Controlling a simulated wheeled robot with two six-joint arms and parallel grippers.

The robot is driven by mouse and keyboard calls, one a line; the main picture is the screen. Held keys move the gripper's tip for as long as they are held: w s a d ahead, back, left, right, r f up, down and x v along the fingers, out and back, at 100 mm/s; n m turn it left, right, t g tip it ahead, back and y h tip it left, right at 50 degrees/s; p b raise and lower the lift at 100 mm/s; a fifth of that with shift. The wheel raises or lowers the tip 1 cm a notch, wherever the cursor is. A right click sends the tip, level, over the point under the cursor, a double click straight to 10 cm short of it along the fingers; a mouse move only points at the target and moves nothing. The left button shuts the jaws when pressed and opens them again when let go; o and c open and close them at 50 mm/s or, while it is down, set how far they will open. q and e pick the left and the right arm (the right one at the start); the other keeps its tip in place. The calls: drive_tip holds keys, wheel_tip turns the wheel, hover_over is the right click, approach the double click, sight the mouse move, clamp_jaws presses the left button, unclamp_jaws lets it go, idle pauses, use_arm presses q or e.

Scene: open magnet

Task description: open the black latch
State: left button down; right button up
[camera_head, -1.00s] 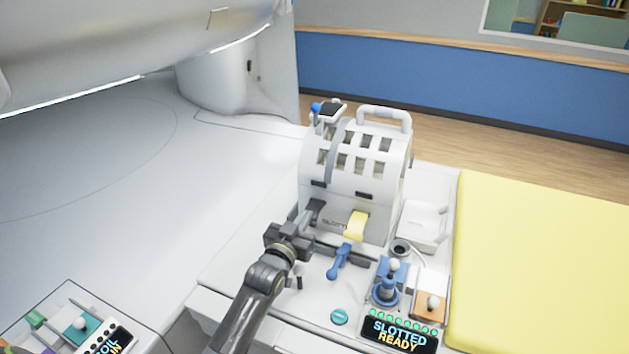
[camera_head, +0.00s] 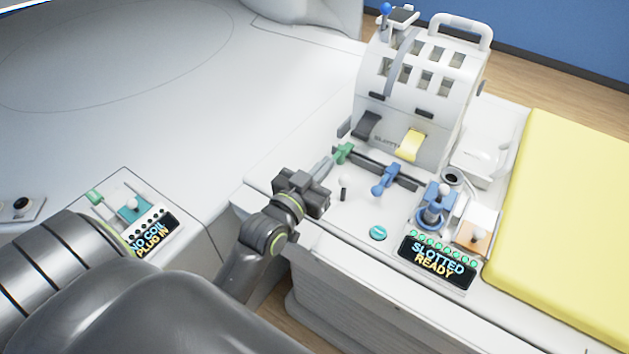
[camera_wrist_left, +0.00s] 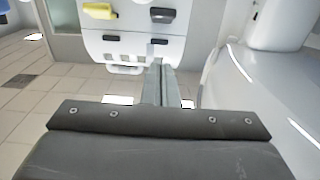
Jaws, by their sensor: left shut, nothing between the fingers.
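The black latch (camera_head: 367,125) is a dark tab on the lower front of the white slotted coil housing (camera_head: 425,95), left of a yellow tab (camera_head: 411,144). In the left wrist view the black latch (camera_wrist_left: 162,15) is at the top, beside the yellow tab (camera_wrist_left: 101,11). My left gripper (camera_head: 329,163) is in front of and below the black latch, apart from it. Its two thin grey fingers are together with nothing between them, and in the left wrist view the fingertips (camera_wrist_left: 157,50) point towards the housing. My right gripper is not in view.
A green handle (camera_head: 343,152) is close to my left fingertips, and a blue lever (camera_head: 384,181) is to its right. A blue post (camera_head: 433,212) and the "SLOTTED READY" display (camera_head: 437,263) are nearer the front. A yellow pad (camera_head: 560,220) lies at right.

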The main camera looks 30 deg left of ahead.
use_arm(q)
drive_tip(key=s, duration=0.3)
drive_tip(key=shift+s+b, duration=0.15)
drive_tip(key=shift+b, duration=0.2)
drive_tip(key=shift+f, duration=0.1)
